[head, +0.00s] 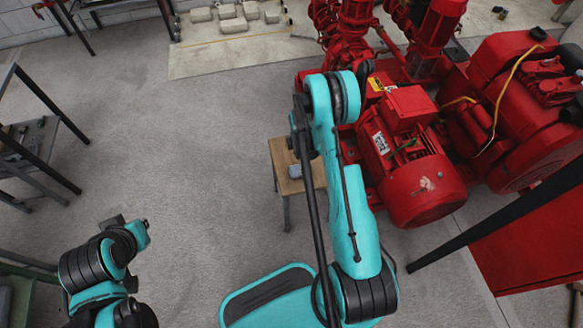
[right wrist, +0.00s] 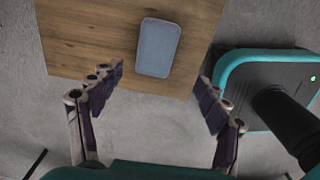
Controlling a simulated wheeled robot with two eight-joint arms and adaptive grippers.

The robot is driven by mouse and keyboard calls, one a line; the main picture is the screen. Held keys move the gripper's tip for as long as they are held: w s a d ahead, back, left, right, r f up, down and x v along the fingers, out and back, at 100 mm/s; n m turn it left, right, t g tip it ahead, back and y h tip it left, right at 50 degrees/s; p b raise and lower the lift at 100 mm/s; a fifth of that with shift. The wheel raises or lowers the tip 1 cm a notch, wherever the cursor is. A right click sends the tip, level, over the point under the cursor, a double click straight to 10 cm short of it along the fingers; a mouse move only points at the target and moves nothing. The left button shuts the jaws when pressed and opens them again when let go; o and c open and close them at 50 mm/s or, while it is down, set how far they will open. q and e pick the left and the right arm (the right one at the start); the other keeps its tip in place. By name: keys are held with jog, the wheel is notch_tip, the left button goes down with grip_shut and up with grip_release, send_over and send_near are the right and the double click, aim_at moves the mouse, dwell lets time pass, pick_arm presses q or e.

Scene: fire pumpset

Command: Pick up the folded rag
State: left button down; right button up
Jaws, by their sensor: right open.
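The folded rag (right wrist: 159,47) is a flat grey-blue rectangle with rounded corners. It lies on the wooden top of a small stool (right wrist: 75,38). In the head view the rag (head: 295,171) shows small on the stool top (head: 281,152), beside my right arm. My right gripper (right wrist: 161,77) is open and empty, its two fingers spread on either side of the rag's near end in the right wrist view. The fingers do not touch it. In the head view my arm mostly hides this gripper. My left arm is folded at the lower left; I cannot make out its gripper.
A red pump motor (head: 426,188) stands close to the right of the stool. More red pump machinery (head: 530,110) fills the upper right. A dark-framed table (head: 40,150) stands at the left. The grey floor between is clear.

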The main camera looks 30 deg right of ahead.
aim_at(294, 169)
notch_tip(294, 169, down, 2)
jog(key=shift+d+f+b, duration=0.1)
jog(key=shift+b, duration=0.25)
jog(key=f+b, duration=0.1)
jog(key=f, duration=0.2)
jog(key=f+b, duration=0.1)
jog(key=f, duration=0.1)
jog(key=shift+w+d+b, duration=0.3)
jog(key=shift+d+b, duration=0.05)
jog(key=shift+d, duration=0.05)
jog(key=shift+r, duration=0.2)
jog(key=c, duration=1.2)
